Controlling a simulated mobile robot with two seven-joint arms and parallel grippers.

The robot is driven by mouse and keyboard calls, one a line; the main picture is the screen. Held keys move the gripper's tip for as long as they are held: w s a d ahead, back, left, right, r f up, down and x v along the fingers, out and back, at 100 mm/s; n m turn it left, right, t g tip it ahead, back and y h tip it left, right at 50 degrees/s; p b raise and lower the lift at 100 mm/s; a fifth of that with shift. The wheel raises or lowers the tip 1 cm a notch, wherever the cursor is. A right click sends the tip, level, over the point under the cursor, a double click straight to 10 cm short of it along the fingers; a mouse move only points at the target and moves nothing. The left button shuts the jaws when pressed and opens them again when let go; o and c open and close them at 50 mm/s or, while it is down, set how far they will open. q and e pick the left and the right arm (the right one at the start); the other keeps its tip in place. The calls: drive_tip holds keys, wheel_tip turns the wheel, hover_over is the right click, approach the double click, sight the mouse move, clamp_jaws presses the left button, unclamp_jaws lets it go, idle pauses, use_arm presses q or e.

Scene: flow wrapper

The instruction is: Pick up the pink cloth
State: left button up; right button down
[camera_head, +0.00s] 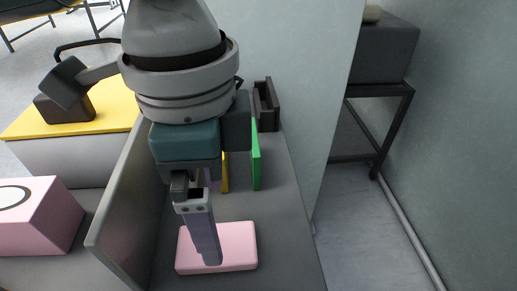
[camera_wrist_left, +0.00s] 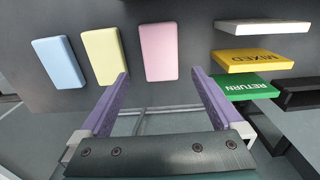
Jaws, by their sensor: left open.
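The pink cloth (camera_head: 240,245) is a flat, rounded block lying on the grey surface near the bottom of the head view. In the left wrist view the pink cloth (camera_wrist_left: 158,52) lies ahead of the gap between my fingertips. My left gripper (camera_head: 211,262) is open, with purple fingers pointing down, and it hides part of the cloth in the head view. In the left wrist view my left gripper (camera_wrist_left: 160,74) has its fingers spread on either side, with nothing between them. I cannot tell how high the fingertips are above the cloth. My right gripper is not in view.
A yellow cloth (camera_wrist_left: 101,56) and a blue cloth (camera_wrist_left: 59,62) lie beside the pink one. A green RETURN sign (camera_wrist_left: 249,87), a yellow MIXED sign (camera_wrist_left: 249,62) and a white panel (camera_wrist_left: 262,27) stand on the other side. A grey upright panel (camera_head: 128,195) borders the surface.

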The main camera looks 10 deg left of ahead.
sight(237, 240)
use_arm(q)
drive_tip(key=shift+a+f, duration=0.2)
drive_tip(key=shift+f, duration=0.85)
wheel_tip(237, 240, down, 5)
drive_tip(key=shift+a+f+b, duration=0.15)
drive_tip(key=shift+b, duration=0.8)
drive_tip(key=c, duration=1.2)
